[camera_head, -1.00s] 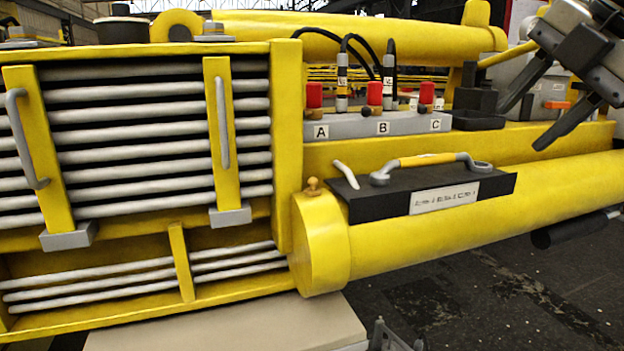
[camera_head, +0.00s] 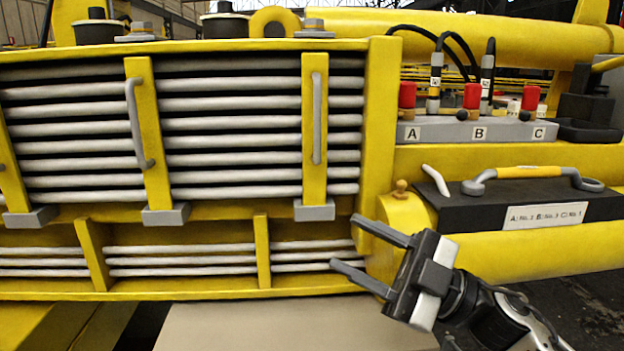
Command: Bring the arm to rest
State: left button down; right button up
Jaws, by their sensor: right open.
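My right gripper (camera_head: 343,242) is low in the head view, right of centre, with its arm coming in from the lower right. Its two dark fingers point left and are spread apart, with nothing between them. In the picture the fingers overlap the lower right corner of the yellow rod rack (camera_head: 381,160) and the near end of the yellow boom cylinder (camera_head: 530,256). I cannot tell how far the fingers are from these surfaces. My left gripper is not in view.
A grey manifold block (camera_head: 500,131) labelled A, B, C carries red caps and black hoses. A beige surface (camera_head: 270,325) lies below the rack. Dark floor (camera_head: 600,305) shows at the lower right.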

jog(key=d+f+m+t+h, duration=0.3)
jog(key=f+m+t+h, duration=0.35)
jog(key=f+m, duration=0.35)
jog(key=d+f+m+t+h, duration=0.3)
jog(key=f+m+t+h, duration=0.35)
jog(key=f, duration=0.55)
jog(key=s+d+f+m+g+h, duration=0.1)
jog(key=s+f+m+g+h, duration=0.1)
jog(key=s+f, duration=0.5)
jog(key=s+d+f+m+g+h, duration=0.2)
jog(key=s+f+g, duration=0.4)
jog(key=f, duration=0.6)
jog(key=shift+s+d+f+m+g+h, duration=0.15)
jog(key=shift+s+f+m+g+h, duration=0.3)
jog(key=shift+s+h, duration=0.7)
jog(key=shift+r, duration=0.15)
